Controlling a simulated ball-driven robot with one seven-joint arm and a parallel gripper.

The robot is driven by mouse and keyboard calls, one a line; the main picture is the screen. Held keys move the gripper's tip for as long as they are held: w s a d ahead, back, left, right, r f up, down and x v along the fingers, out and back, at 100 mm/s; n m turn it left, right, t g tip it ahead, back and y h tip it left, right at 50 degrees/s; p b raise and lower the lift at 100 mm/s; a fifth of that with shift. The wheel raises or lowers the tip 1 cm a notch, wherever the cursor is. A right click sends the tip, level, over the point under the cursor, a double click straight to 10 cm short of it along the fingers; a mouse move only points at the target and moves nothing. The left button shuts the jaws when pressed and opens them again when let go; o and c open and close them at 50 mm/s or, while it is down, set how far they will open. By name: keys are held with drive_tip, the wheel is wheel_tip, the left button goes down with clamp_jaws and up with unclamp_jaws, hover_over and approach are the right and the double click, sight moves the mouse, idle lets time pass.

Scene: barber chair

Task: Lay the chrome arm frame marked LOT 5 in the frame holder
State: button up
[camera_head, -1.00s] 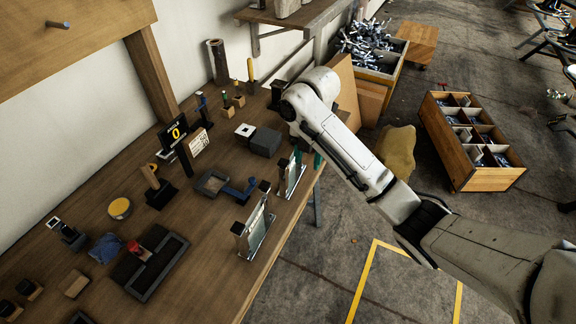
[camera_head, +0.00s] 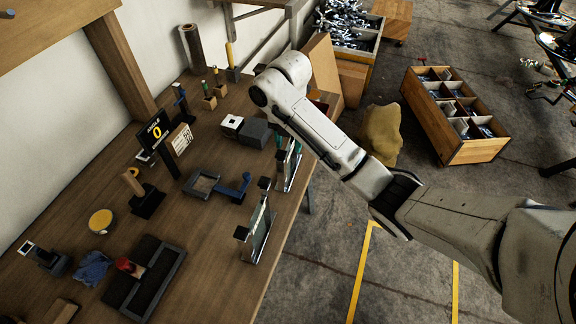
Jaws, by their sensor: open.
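Two upright shiny metal frames stand between dark clamps at the bench's front edge: a nearer one (camera_head: 259,233) and a farther one (camera_head: 289,167). No LOT 5 mark is readable, so I cannot tell which is the named frame or which fixture is the frame holder. My arm reaches over the bench's far right. Its end part is mostly hidden behind its own white links. Two small teal tips, apart, appear to be my gripper (camera_head: 288,143), close to the farther frame. I see nothing held between them.
A sign reading 0 (camera_head: 155,135), a grey block (camera_head: 254,132), a blue-handled fixture (camera_head: 232,187) and a black tray (camera_head: 145,280) stand on the bench (camera_head: 215,245). A divided wooden crate (camera_head: 470,150) and a sack (camera_head: 381,135) are on the floor. Floor in front is clear.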

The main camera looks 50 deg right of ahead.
drive_tip(key=p, duration=0.1)
hover_over(289, 171)
drive_tip(key=shift+f, duration=2.85)
clamp_jaws()
drive_tip(key=shift+w, duration=0.1)
